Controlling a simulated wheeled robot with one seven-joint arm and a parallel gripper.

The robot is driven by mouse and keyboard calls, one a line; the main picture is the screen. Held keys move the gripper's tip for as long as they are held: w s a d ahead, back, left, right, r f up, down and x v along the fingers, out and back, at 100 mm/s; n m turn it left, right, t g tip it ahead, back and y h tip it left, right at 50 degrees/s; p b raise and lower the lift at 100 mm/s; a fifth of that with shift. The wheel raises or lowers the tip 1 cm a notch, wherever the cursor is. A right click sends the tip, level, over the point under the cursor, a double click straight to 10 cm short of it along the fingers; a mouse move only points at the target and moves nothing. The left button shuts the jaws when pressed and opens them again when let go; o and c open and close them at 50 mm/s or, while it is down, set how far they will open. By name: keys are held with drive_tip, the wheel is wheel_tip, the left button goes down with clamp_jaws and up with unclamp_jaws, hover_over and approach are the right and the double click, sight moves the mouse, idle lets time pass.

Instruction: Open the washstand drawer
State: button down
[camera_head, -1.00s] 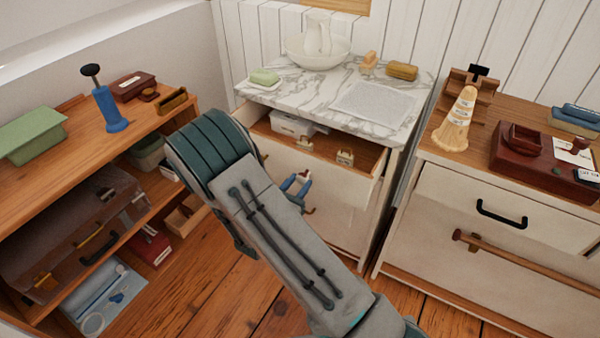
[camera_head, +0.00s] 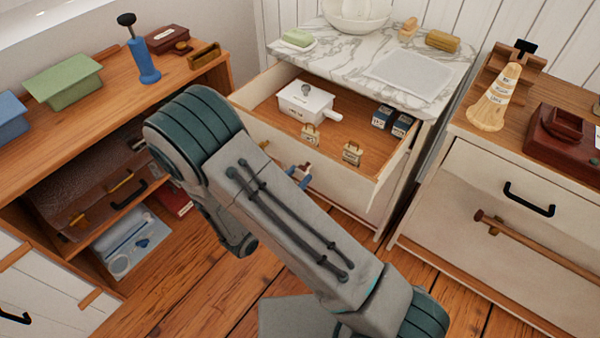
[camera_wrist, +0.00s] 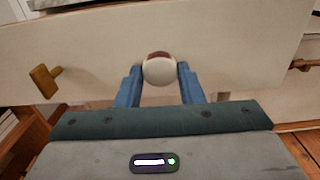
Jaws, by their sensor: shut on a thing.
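The washstand (camera_head: 335,58) has a marble top and stands at the back middle in the head view. Its drawer (camera_head: 368,180) is pulled well out, with its wooden floor and contents showing. In the wrist view the cream drawer front (camera_wrist: 230,45) fills the upper part. A round pale knob (camera_wrist: 159,69) sits between the two blue fingers of my gripper (camera_wrist: 160,82), which is shut on it. In the head view my arm hides part of the drawer front, and my gripper (camera_head: 300,175) shows only in part.
The drawer holds a white lidded box (camera_head: 305,102), small dark blue boxes (camera_head: 390,118) and two small tags. A wooden shelf unit (camera_head: 200,82) is at left, a cream cabinet (camera_head: 470,185) at right. Wooden floor (camera_head: 200,275) lies in front.

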idle(0.3)
drive_tip(key=c, duration=1)
unclamp_jaws()
drive_tip(key=shift+o, duration=0.2)
drive_tip(key=shift+a, duration=0.1)
drive_tip(key=v, duration=1.3)
drive_tip(key=shift+s+a, duration=0.2)
drive_tip(key=shift+s, duration=0.2)
